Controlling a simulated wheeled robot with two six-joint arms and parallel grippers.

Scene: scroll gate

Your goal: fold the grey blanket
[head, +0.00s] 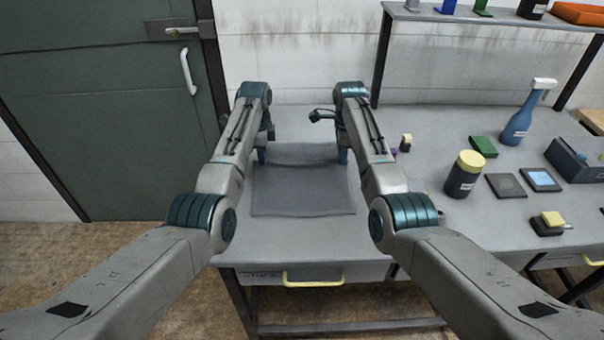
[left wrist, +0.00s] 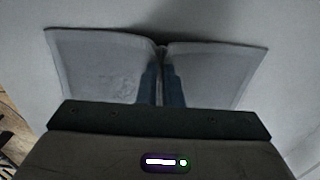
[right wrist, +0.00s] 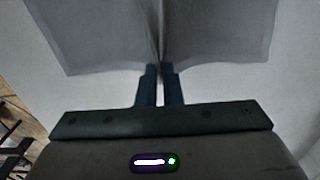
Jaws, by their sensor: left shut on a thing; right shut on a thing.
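My left gripper (head: 262,156) is shut on the blanket's far left part. In the left wrist view the blanket (left wrist: 105,68) is gathered between the finger tips (left wrist: 160,62). My right gripper (head: 343,156) is shut on the far right part. In the right wrist view the blanket (right wrist: 215,35) creases into the finger tips (right wrist: 160,70). The arms partly hide the blanket's sides, and I cannot tell how high the held part is.
On the table at the right stand a dark jar with a yellow lid (head: 464,174), a blue spray bottle (head: 518,122), a green block (head: 484,147) and a dark bin (head: 578,160). A shelf (head: 480,18) rises behind. The table in front of the blanket is clear.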

